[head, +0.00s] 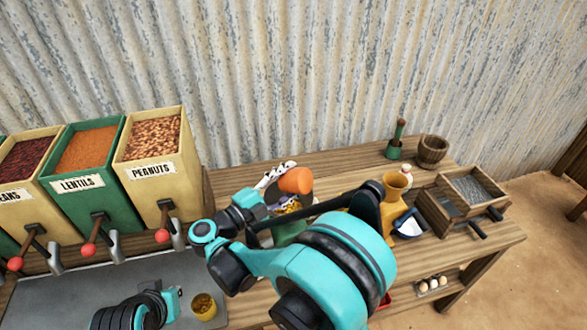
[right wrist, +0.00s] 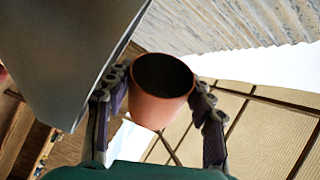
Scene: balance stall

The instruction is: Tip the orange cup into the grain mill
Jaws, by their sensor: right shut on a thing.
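The orange cup (head: 296,180) is held tilted over on its side above the table, between the fingers of my right gripper (head: 275,178). In the right wrist view the cup (right wrist: 161,92) sits between the two fingers of the right gripper (right wrist: 157,100); its inside looks dark and I cannot make out any contents. Just below the cup in the head view is the green grain mill (head: 290,234), with yellowish grains showing at its top. My arm hides much of the mill. Only a part of my left arm shows at the bottom left; its gripper is not seen.
Bins of beans, lentils (head: 88,150) and peanuts (head: 152,138) stand at the left. A yellow cup (head: 204,306) stands on the grey surface in front.

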